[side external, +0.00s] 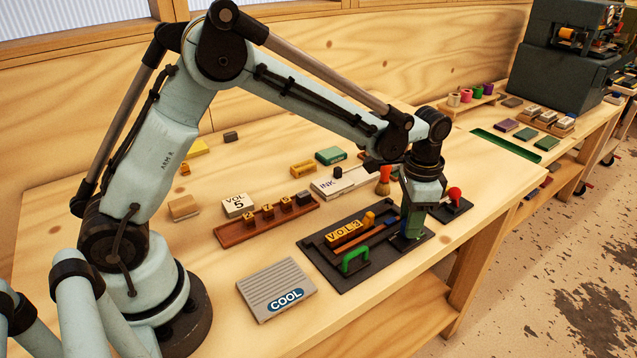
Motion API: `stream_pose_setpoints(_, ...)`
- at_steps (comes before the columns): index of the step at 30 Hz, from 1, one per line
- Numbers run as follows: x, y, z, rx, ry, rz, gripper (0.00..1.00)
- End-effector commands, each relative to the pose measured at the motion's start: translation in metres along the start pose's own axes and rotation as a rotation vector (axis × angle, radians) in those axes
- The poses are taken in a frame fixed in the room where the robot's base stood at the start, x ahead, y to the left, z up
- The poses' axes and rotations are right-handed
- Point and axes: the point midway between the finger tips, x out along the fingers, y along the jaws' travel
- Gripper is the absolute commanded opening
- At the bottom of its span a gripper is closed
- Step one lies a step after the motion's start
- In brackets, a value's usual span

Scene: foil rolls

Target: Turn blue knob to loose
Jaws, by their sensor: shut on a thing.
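My gripper (410,234) points straight down over the right end of a dark plate (376,270). On the same plate lie a row of yellow letter blocks (343,233), a green handle (355,258) and an orange peg (369,219).
A red knob (455,194) on a small dark base stands right of my gripper. A brown rack (266,222) with several blocks is left of the plate. A grey COOL pad (270,285) lies at the front.

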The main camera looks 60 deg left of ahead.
Motion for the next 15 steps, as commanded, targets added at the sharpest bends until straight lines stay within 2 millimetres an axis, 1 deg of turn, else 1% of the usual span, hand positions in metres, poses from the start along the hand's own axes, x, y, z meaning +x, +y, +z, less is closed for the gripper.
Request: stream_pose_setpoints(15, -0.0002, 0.0002, -0.0001, -0.491, 0.000, 0.000, 0.05)
